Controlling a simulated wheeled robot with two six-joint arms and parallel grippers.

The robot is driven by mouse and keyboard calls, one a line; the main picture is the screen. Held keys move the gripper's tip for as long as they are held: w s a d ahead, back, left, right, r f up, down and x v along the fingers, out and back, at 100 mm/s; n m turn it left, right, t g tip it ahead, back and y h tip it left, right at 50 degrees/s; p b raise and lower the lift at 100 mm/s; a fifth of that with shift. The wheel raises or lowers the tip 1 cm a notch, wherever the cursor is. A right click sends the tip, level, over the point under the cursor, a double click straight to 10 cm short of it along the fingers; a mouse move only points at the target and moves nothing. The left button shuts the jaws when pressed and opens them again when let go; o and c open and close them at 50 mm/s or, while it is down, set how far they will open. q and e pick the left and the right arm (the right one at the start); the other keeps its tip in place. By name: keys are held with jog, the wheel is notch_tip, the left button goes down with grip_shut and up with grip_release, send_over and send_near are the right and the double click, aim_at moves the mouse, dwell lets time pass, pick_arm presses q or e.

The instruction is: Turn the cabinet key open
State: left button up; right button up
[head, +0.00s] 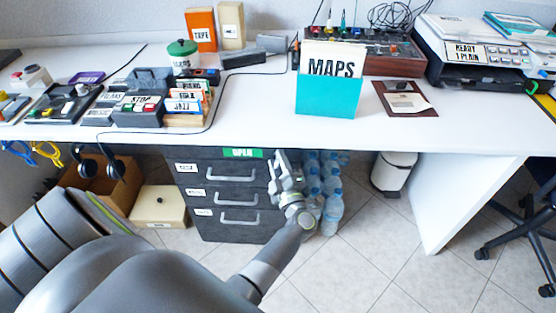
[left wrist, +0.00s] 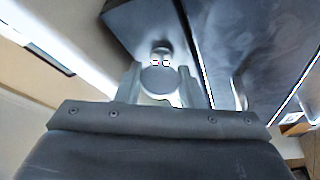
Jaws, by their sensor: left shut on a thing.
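The dark grey cabinet (head: 222,222) stands under the desk, with three handled drawers facing me. My left gripper (head: 280,163) is at the cabinet's upper right front corner. In the left wrist view the left gripper (left wrist: 160,84) is shut on the key (left wrist: 158,80), whose round grey head sits between the two fingers. The lock (left wrist: 161,50) is just beyond the key's head on the dark cabinet face. The key's shaft is mostly hidden, and in the head view the gripper covers the key. My right gripper is not in view.
The white desk (head: 250,130) overhangs the cabinet. A green label (head: 243,153) is at the cabinet's top edge. Water bottles (head: 332,205) stand close to its right, a beige box (head: 158,207) to its left. A white bin (head: 393,172) stands further right; floor in front is clear.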

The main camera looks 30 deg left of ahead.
pick_arm(q)
jog(key=n+g+p, duration=0.1)
jog(key=n, duration=0.2)
jog(key=shift+r+n+h, duration=0.1)
jog(key=shift+n+h, duration=0.2)
jog(key=shift+n+g+h+p, duration=0.35)
jog(key=shift+n+p, duration=0.25)
jog(key=shift+n, duration=0.6)
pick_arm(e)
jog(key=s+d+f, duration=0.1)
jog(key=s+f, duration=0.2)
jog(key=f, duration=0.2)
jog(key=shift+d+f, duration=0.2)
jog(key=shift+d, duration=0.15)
pick_arm(q)
jog(key=o, duration=1)
jog(key=shift+d, duration=0.1)
